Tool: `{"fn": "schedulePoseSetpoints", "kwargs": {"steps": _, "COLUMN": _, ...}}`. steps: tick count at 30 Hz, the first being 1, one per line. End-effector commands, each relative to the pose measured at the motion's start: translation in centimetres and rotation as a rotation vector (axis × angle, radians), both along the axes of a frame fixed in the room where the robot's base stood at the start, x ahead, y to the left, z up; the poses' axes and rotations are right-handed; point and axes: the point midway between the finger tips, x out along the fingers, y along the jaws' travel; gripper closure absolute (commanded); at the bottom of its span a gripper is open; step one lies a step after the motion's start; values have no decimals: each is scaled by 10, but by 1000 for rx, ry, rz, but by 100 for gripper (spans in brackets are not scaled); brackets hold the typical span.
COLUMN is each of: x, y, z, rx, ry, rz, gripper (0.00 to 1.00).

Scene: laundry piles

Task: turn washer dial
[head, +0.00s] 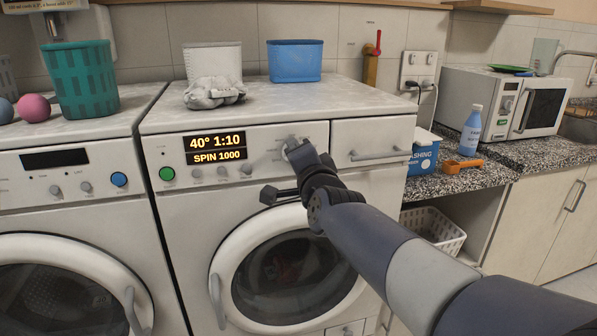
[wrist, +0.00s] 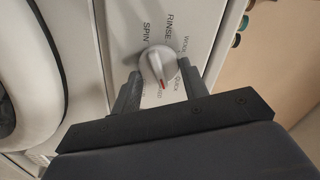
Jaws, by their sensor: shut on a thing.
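The washer dial (wrist: 155,60) is a round grey-white knob with a raised grip and a red pointer mark, seen in the wrist view. Its red mark points toward the gripper body, slightly right. My gripper (wrist: 159,72) has one dark finger on each side of the knob and is shut on it. Printed labels around the dial include SPIN, RINSE and WOOL; others are partly hidden by the fingers. In the head view the washer (head: 190,225) has a lit display (head: 216,148) reading 40° 1:10 and SPIN 1000. My arm covers much of the dial area there.
A second machine with a dark display (head: 54,158) stands at left. A blue bin (head: 295,60), a white basket (head: 213,58) and a crumpled grey cloth (head: 214,92) sit on the washer top. The counter at right holds a microwave (head: 500,100) and blue bottle (head: 470,130).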

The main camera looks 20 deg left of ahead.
Motion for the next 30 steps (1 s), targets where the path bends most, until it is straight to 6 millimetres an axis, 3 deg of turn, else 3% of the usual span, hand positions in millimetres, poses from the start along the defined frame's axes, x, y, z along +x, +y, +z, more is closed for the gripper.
{"fn": "schedulePoseSetpoints", "kwargs": {"steps": 12, "x": 0, "y": 0, "z": -1, "rx": 171, "ry": 104, "rz": 0, "gripper": 81}}
{"fn": "schedulePoseSetpoints", "kwargs": {"steps": 29, "x": 1, "y": 0, "z": 0, "rx": 198, "ry": 119, "rz": -1, "gripper": 81}}
{"fn": "schedulePoseSetpoints", "kwargs": {"steps": 30, "x": 1, "y": 0, "z": 0, "rx": 198, "ry": 119, "rz": -1, "gripper": 57}}
